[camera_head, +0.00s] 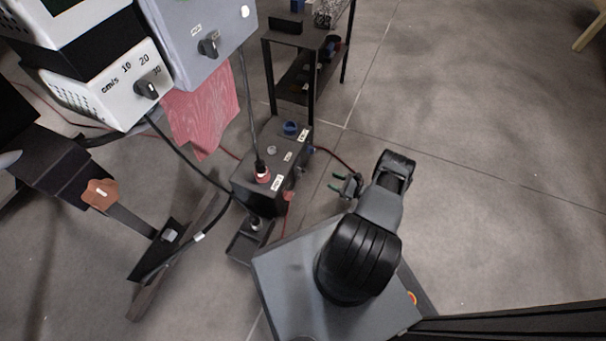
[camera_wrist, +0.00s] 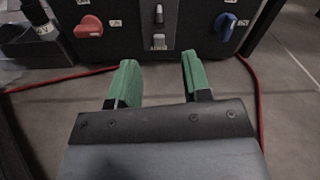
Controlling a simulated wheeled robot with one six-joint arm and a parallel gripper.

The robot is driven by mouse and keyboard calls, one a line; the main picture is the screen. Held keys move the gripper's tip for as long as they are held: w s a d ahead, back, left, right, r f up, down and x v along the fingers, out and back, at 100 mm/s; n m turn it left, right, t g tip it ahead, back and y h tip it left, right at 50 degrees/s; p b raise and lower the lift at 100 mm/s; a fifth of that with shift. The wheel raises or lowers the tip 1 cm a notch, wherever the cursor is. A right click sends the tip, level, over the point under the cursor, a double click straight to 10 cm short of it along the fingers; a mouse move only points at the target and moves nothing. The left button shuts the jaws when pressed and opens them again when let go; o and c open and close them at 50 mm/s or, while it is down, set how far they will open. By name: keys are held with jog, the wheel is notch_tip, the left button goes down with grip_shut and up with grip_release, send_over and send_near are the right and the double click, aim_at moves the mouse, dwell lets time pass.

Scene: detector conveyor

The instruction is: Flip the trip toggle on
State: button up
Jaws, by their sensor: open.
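The black control box (camera_head: 244,184) stands on the floor left of my gripper (camera_head: 343,185). In the wrist view, the box front (camera_wrist: 120,42) fills the top edge. A small silver and black toggle lever (camera_wrist: 159,15) sits on a grey plate in its middle, pointing up, with a small silver fitting (camera_wrist: 158,42) below. I cannot read a label that names the trip toggle. My gripper's green fingers (camera_wrist: 158,62) are apart, with nothing between them, below the toggle and not touching the box.
A red knob (camera_wrist: 88,27) is left of the toggle and a blue knob (camera_wrist: 226,22) right of it. Red cables (camera_wrist: 60,80) run along the floor. A dark shelf table (camera_head: 290,85) stands behind the box. The floor at right is clear.

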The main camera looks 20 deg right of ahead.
aim_at(302, 170)
jog(key=shift+m, duration=0.3)
jog(key=b+x, duration=0.1)
jog(key=x, duration=0.3)
jog(key=f+b+x, duration=0.1)
jog(key=x, duration=0.4)
jog(key=b+x, duration=0.1)
jog(key=x, duration=0.3)
jog(key=shift+w+a+f, duration=0.15)
jog(key=shift+w+a, duration=0.1)
jog(key=shift+a, duration=0.05)
grip_shut()
